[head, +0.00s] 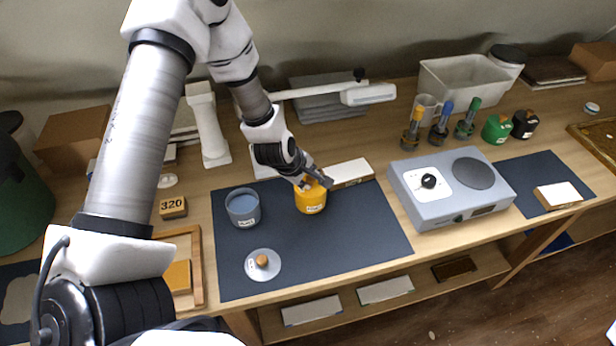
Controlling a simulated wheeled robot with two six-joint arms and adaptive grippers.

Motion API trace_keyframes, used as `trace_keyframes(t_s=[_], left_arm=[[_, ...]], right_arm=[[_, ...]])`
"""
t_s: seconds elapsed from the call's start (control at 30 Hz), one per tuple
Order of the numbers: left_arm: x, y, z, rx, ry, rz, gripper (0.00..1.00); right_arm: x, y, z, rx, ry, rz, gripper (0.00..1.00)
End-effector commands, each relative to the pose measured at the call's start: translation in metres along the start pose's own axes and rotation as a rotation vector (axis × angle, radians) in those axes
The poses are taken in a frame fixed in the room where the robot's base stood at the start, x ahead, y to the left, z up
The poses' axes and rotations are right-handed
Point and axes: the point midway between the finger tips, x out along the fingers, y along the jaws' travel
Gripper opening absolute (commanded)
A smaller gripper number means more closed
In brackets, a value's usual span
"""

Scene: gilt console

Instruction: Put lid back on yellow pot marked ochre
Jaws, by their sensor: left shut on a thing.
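The yellow pot (311,203) stands upright on the dark mat, with a small white label on its front. My left gripper (313,183) is at the top of the pot, reaching down from the upper left. It is shut on what looks like the pot's yellow lid, which is mostly hidden by the fingers. I cannot tell whether the lid sits fully on the rim. A grey lid (262,265) with a wooden knob lies on the mat at the front left. My right gripper is not in view.
An open blue-grey pot (243,208) stands left of the yellow pot. A grey device (451,187) with a dial stands to the right. The front right of the mat (350,246) is clear.

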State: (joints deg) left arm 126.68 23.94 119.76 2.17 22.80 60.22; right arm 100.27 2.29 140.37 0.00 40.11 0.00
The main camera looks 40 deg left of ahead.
Motion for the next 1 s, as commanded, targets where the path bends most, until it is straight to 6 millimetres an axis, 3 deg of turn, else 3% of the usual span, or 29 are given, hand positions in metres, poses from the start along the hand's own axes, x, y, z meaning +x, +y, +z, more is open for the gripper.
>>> trace_keyframes(t_s=[0.3, 0.33, 0.4, 0.63, 0.67, 0.7, 0.77, 1.0], left_arm=[[-0.0002, 0.0001, 0.0000, 0.000, 0.000, 0.000, 0.00], [-0.0002, 0.0001, 0.0000, 0.000, 0.000, 0.000, 0.35], [-0.0001, 0.0001, 0.0000, 0.000, 0.000, 0.000, 0.57], [0.0000, -0.0003, 0.0001, 0.000, 0.000, -0.001, 0.57], [0.0000, -0.0003, 0.0001, 0.000, 0.000, -0.001, 0.60], [0.0000, -0.0004, 0.0001, 0.000, 0.000, -0.001, 0.73], [0.0000, -0.0004, 0.0001, 0.000, 0.000, -0.001, 0.82], [0.0000, -0.0004, 0.0001, 0.000, 0.000, -0.001, 0.82]], right_arm=[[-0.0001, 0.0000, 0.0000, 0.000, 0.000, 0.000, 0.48], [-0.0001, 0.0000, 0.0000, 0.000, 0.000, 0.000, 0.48], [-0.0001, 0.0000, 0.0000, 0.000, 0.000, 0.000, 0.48], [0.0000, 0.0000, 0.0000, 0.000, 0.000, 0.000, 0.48], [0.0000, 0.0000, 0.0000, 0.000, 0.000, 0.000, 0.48], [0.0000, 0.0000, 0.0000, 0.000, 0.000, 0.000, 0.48], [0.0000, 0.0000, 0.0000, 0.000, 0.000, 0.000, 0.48], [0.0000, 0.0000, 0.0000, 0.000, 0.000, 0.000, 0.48]])
